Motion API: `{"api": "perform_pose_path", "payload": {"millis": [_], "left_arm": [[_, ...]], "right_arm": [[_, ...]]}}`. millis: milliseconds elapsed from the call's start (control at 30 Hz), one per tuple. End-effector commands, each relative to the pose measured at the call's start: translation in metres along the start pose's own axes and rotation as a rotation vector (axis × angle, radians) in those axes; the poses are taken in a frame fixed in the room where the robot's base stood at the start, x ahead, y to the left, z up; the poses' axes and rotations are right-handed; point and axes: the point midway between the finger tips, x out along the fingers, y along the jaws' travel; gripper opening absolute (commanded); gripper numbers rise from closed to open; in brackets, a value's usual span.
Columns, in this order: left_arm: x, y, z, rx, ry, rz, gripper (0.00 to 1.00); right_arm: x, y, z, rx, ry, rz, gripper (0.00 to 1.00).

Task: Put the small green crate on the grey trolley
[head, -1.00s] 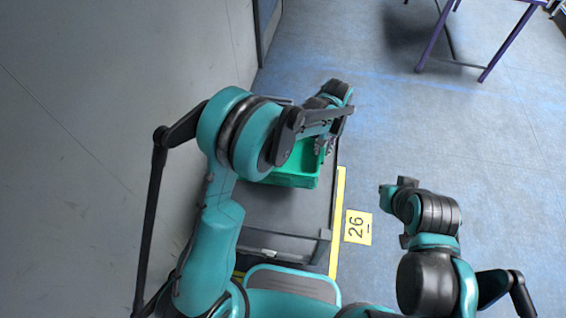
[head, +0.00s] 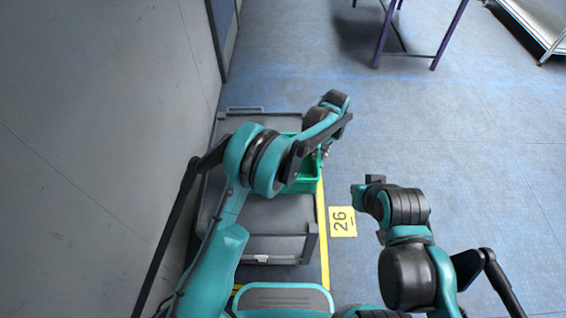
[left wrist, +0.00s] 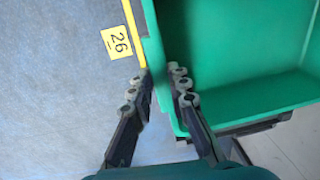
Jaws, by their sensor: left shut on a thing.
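The small green crate (head: 304,184) is partly hidden behind my left arm in the head view. It fills the right of the left wrist view (left wrist: 230,95), and its inside looks empty there. My left gripper (head: 324,152) is shut on the crate's side wall, with one finger inside and one outside, as the left wrist view (left wrist: 157,92) shows. The grey trolley (head: 262,214) stands along the wall. The crate overlaps the trolley's right part in the head view; I cannot tell whether it touches the top. My right gripper (head: 366,188) is away to the right; its fingers are unclear.
A yellow floor line (head: 323,225) and a yellow "26" marker (head: 342,221) lie right of the trolley. A grey wall (head: 95,130) bounds the left. A purple-legged table (head: 383,35) and a metal shelf (head: 535,25) stand at the back. The floor between is clear.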

Motion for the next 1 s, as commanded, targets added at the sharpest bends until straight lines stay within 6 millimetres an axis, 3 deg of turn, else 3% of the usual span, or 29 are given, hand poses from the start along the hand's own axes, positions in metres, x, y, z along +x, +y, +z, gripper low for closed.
{"api": "perform_pose_path", "payload": {"millis": [33,200,400,567,800,1000], "left_arm": [[0.013,-0.011,-0.008,-0.006,0.000,-0.001,0.00],[0.039,-0.041,-0.030,-0.005,0.000,0.000,0.00],[0.055,-0.062,-0.045,-0.001,0.000,0.000,0.00],[0.062,-0.065,-0.048,0.000,0.000,0.000,0.00],[0.096,-0.062,-0.048,0.000,0.000,0.000,0.00],[0.096,-0.062,-0.047,0.000,0.000,0.000,0.00]], "right_arm": [[0.007,0.000,0.005,0.000,0.000,0.000,0.00],[0.016,0.000,0.012,0.000,0.000,0.000,0.00],[0.022,0.000,0.016,0.000,0.000,0.000,0.00],[0.024,0.000,0.017,0.000,0.000,0.000,0.00],[0.037,0.000,0.026,0.000,0.000,0.000,0.00],[0.036,0.000,0.026,0.000,0.000,0.000,0.00]]}}
